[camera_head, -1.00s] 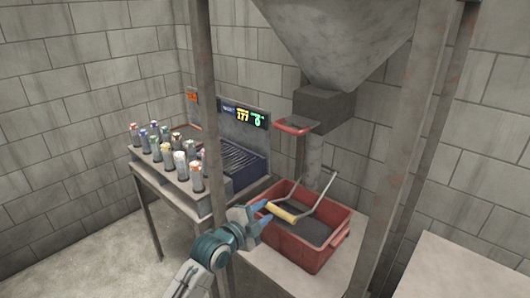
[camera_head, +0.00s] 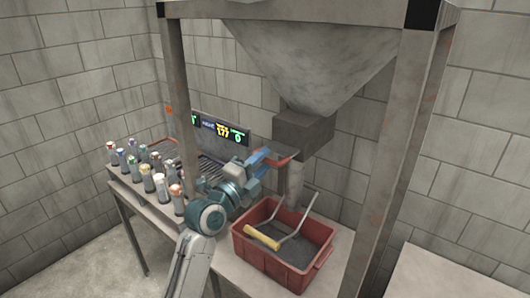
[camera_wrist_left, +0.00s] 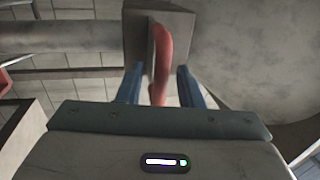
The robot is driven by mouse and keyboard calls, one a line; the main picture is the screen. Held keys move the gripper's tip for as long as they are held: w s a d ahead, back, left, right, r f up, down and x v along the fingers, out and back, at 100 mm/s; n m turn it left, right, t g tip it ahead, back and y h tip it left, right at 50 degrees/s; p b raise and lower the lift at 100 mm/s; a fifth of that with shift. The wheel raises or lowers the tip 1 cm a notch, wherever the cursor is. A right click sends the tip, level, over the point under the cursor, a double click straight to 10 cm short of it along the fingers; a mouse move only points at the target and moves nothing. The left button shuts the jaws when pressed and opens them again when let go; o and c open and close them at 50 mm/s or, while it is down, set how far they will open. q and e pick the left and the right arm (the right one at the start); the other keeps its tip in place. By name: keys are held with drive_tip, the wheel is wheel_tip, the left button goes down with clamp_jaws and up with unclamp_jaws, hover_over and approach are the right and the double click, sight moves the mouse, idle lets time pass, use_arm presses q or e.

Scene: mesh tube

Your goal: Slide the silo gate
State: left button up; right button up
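The silo gate's red handle (camera_head: 279,158) sticks out to the left from the grey outlet block (camera_head: 304,134) under the silo hopper (camera_head: 315,65). My left gripper (camera_head: 266,157) is up at the handle. In the left wrist view, the red handle (camera_wrist_left: 160,62) lies between the two blue fingers of my left gripper (camera_wrist_left: 160,84). The fingers stand apart with a gap on both sides of the handle. The gate plate itself is mostly hidden. My right gripper is out of view.
Several capped tubes (camera_head: 161,187) stand at the left, near a lit display (camera_head: 222,131). Silo posts (camera_head: 392,150) frame the area.

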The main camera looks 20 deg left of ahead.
use_arm(q)
drive_tip(key=shift+w+d+r, duration=0.2)
drive_tip(key=shift+w+d, duration=0.1)
drive_tip(key=shift+w, duration=0.3)
clamp_jaws()
drive_tip(key=shift+b+v, duration=0.8)
drive_tip(key=shift+v, duration=0.4)
unclamp_jaws()
drive_tip(key=shift+w+r, duration=0.1)
drive_tip(key=shift+r, duration=0.1)
